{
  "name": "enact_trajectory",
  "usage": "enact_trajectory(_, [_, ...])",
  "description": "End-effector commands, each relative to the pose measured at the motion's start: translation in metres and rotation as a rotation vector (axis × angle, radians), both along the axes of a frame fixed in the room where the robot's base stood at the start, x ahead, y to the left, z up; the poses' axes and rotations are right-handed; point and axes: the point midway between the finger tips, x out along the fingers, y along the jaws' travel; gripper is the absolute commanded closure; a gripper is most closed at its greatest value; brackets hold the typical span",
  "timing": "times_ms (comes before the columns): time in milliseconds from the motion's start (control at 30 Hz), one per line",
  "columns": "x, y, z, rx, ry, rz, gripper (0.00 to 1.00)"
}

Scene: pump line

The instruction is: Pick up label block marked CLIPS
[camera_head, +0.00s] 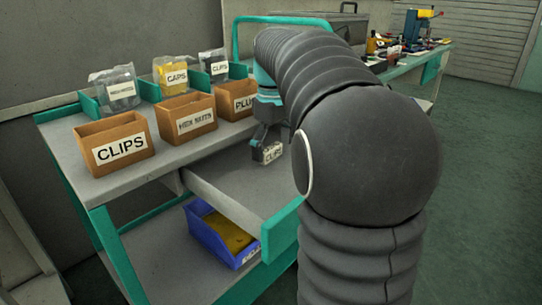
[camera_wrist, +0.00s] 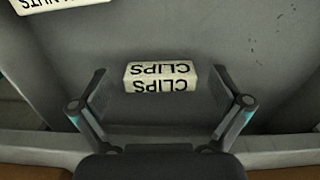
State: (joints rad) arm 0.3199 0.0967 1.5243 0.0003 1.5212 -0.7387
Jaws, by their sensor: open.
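The label block marked CLIPS (camera_wrist: 160,77) is a small whitish block with black letters, upside down in the wrist view. It lies on a grey surface, and in the head view the block (camera_head: 268,154) shows at my gripper's end. My gripper (camera_wrist: 165,100) is open, with one finger on each side of the block. In the head view my gripper (camera_head: 266,138) is partly hidden by my arm.
Brown bins marked CLIPS (camera_head: 120,145), HEX NUTS (camera_head: 187,119) and PLU… (camera_head: 236,98) stand on the bench, with clear bags behind. A blue bin (camera_head: 224,240) sits below. The drawer's front wall (camera_head: 225,203) edges the grey surface. Another white label (camera_wrist: 50,5) lies at the wrist view's top left.

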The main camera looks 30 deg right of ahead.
Motion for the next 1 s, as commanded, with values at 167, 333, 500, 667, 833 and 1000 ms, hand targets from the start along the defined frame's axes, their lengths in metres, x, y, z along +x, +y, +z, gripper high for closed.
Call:
enact_trajectory(167, [0.0, 0.0, -0.003, 0.0, -0.001, 0.0, 0.0])
enact_trajectory(333, [0.0, 0.0, -0.003, 0.0, -0.001, 0.0, 0.15])
enact_trajectory(500, [0.0, 0.0, -0.003, 0.0, -0.001, 0.0, 0.52])
enact_trajectory(667, [0.0, 0.0, -0.003, 0.0, -0.001, 0.0, 0.52])
enact_trajectory(833, [0.0, 0.0, -0.002, 0.0, 0.0, 0.0, 0.52])
enact_trajectory(1000, [0.0, 0.0, 0.007, -0.001, -0.003, 0.0, 0.52])
